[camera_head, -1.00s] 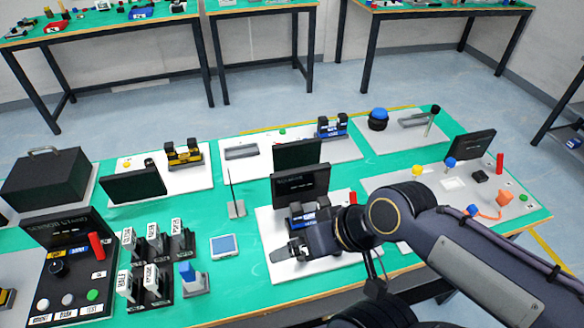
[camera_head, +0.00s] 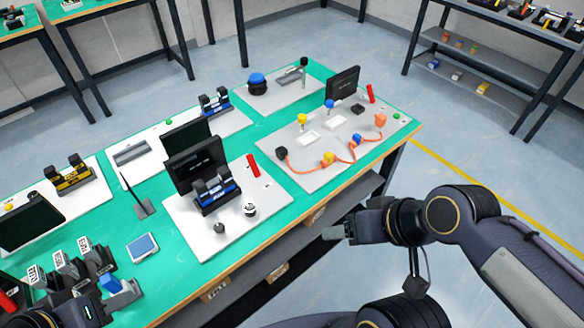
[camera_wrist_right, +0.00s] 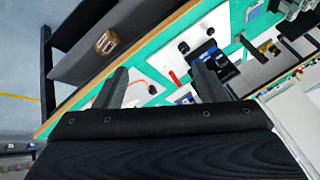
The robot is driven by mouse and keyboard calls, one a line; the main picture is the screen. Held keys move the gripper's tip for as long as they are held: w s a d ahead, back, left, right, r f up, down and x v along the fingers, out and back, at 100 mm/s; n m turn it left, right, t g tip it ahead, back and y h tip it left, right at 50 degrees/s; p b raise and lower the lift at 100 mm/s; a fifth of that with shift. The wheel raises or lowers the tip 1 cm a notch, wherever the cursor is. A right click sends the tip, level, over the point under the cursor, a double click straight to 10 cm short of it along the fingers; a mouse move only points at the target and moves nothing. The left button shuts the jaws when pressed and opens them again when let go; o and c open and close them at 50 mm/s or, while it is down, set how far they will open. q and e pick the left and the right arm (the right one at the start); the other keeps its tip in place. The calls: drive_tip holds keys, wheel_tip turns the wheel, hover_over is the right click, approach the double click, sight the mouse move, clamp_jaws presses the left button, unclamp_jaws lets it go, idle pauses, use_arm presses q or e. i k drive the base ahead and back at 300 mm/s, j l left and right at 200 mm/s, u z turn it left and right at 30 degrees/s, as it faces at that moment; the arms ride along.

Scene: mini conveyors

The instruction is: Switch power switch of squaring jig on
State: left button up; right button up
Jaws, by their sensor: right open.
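Station labels are too small to read, so I cannot tell which is the squaring jig. The nearest station is a white board (camera_head: 180,222) with a dark screen (camera_head: 195,163), a black-and-blue twin-block unit (camera_head: 215,193), two small knobs and a tilted red lever (camera_head: 253,166). A red lever also shows in the right wrist view (camera_wrist_right: 175,78). My right gripper (camera_head: 338,232) is open and empty, over the floor off the table's front edge; its two fingers are apart in the right wrist view (camera_wrist_right: 163,88). My left gripper (camera_head: 88,308) is partly in view at bottom left; its jaws are unclear.
Another white board (camera_head: 300,172) to the right carries a screen, an upright red lever (camera_head: 370,93) and parts joined by an orange cord (camera_head: 340,160). Floor right of the table is clear.

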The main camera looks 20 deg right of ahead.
sight(253, 163)
drive_tip(key=z, duration=0.3)
drive_tip(key=i+l, duration=0.2)
drive_tip(key=l, duration=0.2)
drive_tip(key=i+l, duration=0.25)
drive_tip(key=l, duration=0.2)
drive_tip(key=i+l, duration=0.2)
drive_tip(key=l, duration=0.2)
drive_tip(key=l+z, duration=0.05)
